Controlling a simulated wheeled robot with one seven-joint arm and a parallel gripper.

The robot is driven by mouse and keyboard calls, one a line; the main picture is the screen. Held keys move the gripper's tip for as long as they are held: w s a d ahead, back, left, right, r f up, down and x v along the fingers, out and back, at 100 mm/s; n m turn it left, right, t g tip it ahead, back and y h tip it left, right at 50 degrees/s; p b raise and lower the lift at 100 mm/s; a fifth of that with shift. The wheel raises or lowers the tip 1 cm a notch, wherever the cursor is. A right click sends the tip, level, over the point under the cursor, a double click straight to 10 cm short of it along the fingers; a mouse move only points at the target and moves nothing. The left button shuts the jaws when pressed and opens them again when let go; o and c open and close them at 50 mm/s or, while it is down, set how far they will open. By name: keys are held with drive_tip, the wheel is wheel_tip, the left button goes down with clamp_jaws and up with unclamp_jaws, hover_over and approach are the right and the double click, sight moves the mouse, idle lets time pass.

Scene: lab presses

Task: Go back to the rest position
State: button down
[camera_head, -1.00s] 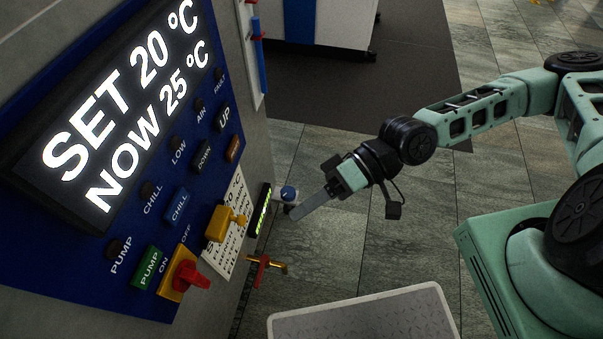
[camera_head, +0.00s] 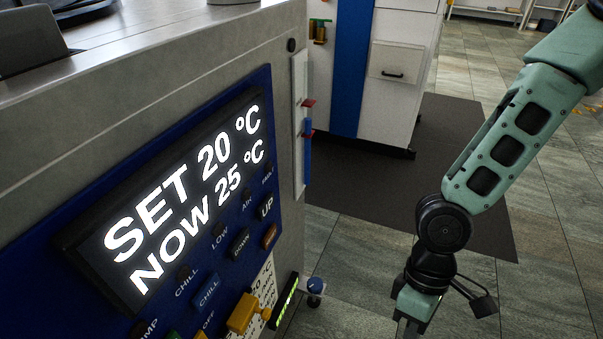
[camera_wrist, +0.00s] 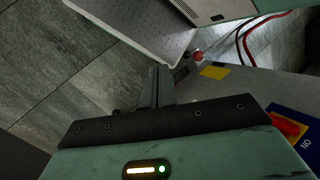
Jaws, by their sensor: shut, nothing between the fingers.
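My gripper (camera_wrist: 157,86) shows in the wrist view with its fingers together and nothing between them. It points down past the grey-green floor tiles. In the head view my gripper is at the bottom edge, its fingers mostly cut off, to the right of the machine's blue control panel (camera_head: 75,222) and apart from it. The panel's display (camera_head: 180,195) reads SET 20 °C and NOW 25 °C. A corner of the panel with a red switch (camera_wrist: 288,127) shows at the right of the wrist view.
A yellow knob (camera_head: 243,314) and a blue-topped valve (camera_head: 315,286) stick out near the machine's corner. A white cabinet (camera_head: 395,95) stands behind on a dark mat (camera_head: 465,150). A pale tray-like top (camera_wrist: 150,25) and red hoses (camera_wrist: 243,42) show in the wrist view. Open floor lies between.

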drive_tip(key=a+r+m+t+p, duration=0.1)
drive_tip(key=r+p, duration=0.8)
drive_tip(key=r, duration=1)
drive_tip(key=a+r+m+t+p, duration=0.1)
drive_tip(key=r+t+p, duration=0.3)
drive_tip(key=r+p, duration=0.6)
wheel_tip(320, 180, up, 9)
drive_tip(key=shift+w+a+r+h, duration=0.2)
drive_tip(key=shift+w+a+h, duration=0.1)
drive_tip(key=shift+a, duration=0.55)
